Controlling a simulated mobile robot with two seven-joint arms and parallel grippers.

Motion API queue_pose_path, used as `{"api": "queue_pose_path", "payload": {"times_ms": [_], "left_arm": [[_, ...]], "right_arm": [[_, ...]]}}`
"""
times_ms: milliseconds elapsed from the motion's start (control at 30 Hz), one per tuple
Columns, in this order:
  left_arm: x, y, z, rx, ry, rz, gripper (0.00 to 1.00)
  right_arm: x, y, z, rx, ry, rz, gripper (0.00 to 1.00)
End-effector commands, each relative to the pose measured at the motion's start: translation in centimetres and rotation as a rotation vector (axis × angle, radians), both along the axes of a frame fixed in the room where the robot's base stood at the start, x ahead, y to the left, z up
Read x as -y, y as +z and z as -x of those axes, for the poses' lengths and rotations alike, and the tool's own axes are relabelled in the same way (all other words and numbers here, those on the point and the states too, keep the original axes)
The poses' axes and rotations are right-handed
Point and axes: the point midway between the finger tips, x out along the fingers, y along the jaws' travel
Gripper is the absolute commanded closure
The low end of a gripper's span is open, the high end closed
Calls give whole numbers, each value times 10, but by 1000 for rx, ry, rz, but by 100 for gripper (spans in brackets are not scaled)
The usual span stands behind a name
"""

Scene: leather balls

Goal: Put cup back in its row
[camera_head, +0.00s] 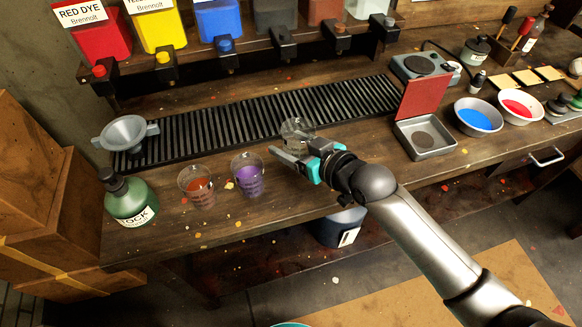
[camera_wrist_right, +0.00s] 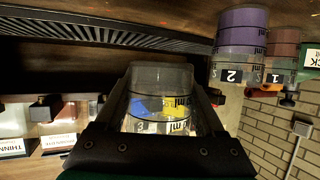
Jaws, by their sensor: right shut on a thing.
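A clear cup (camera_head: 297,130) marked 3 stands out from the row, over the front part of the black slatted grate. In the right wrist view the clear cup (camera_wrist_right: 160,80) is between my right gripper's fingers; that view is upside down. My right gripper (camera_head: 291,155) is shut on it from the front right and hides part of it. Whether its base touches the surface I cannot tell. A purple cup (camera_head: 247,178) marked 2 and a red-brown cup (camera_head: 198,189) marked 1 stand side by side on the bench at the left. My left gripper is not in view.
A green bottle (camera_head: 129,195) stands left of the cups and a grey funnel (camera_head: 124,132) behind it. Dye tanks with taps line the back. Bare bench lies right of the purple cup.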

Motion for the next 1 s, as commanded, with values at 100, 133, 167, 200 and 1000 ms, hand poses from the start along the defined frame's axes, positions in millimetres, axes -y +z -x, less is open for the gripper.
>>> {"api": "queue_pose_path", "payload": {"times_ms": [100,133,167,200,1000], "left_arm": [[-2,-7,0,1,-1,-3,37],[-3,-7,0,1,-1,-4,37],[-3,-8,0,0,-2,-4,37],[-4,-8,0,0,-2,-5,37],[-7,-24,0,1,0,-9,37]], "right_arm": [[0,-19,0,1,0,-1,94],[0,-21,0,1,0,-1,94],[0,-22,0,0,0,-1,94],[0,-25,0,0,0,-1,94],[0,-69,0,2,0,-1,23]]}}
